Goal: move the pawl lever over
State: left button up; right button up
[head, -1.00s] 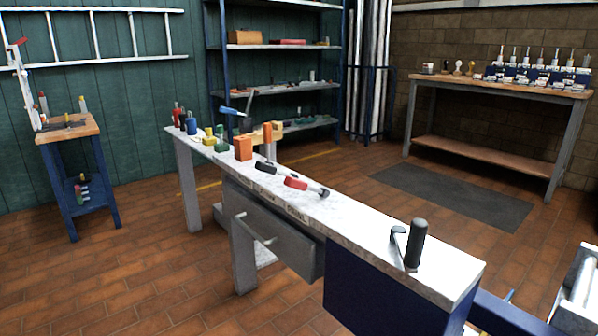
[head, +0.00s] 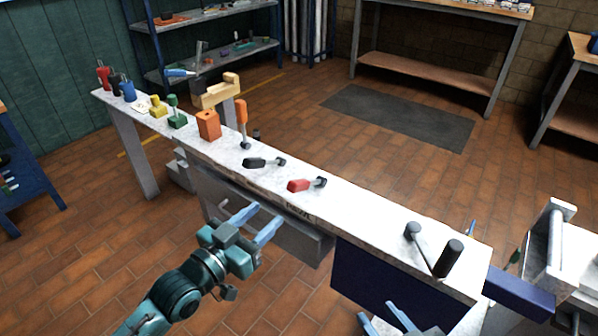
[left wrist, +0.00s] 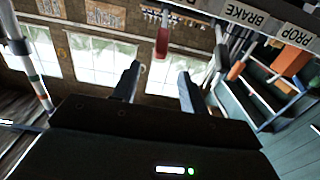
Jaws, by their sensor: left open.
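Several levers stand along the narrow bench top. In the head view these are an upright orange-handled lever (head: 241,115), a black-handled lever (head: 255,162) lying over, a red-handled lever (head: 299,185) lying over, and a larger black grip (head: 447,259) at the near end. I cannot read which is the pawl lever. My left gripper (head: 264,215) is open and empty in front of the bench, below the red and black handles. In the left wrist view, the red handle (left wrist: 162,43) shows beyond the open fingers (left wrist: 158,78), apart from them. My right gripper (head: 378,313) is open at the bottom edge.
The labels BRAKE (left wrist: 245,13) and PROP (left wrist: 298,34) show on the bench edge in the left wrist view. An orange block (head: 208,124) stands on the bench (head: 360,212). A grey drawer (head: 305,243) and a blue panel (head: 375,281) are below its front edge.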

aim_at(303, 180)
pick_arm(q)
jog(key=b+x, duration=0.2)
jog(key=x, duration=0.9)
jog(key=shift+w, duration=0.1)
jog(key=shift+x, duration=0.75)
pick_arm(e)
jog(key=shift+w+a+f+n, duration=0.2)
jog(key=shift+w+a+f, duration=0.1)
jog(key=shift+f, duration=0.3)
jog(key=shift+w+a+f+n, duration=0.2)
jog(key=shift+a+f, duration=0.1)
jog(key=shift+f, duration=0.3)
pick_arm(q)
grip_shut()
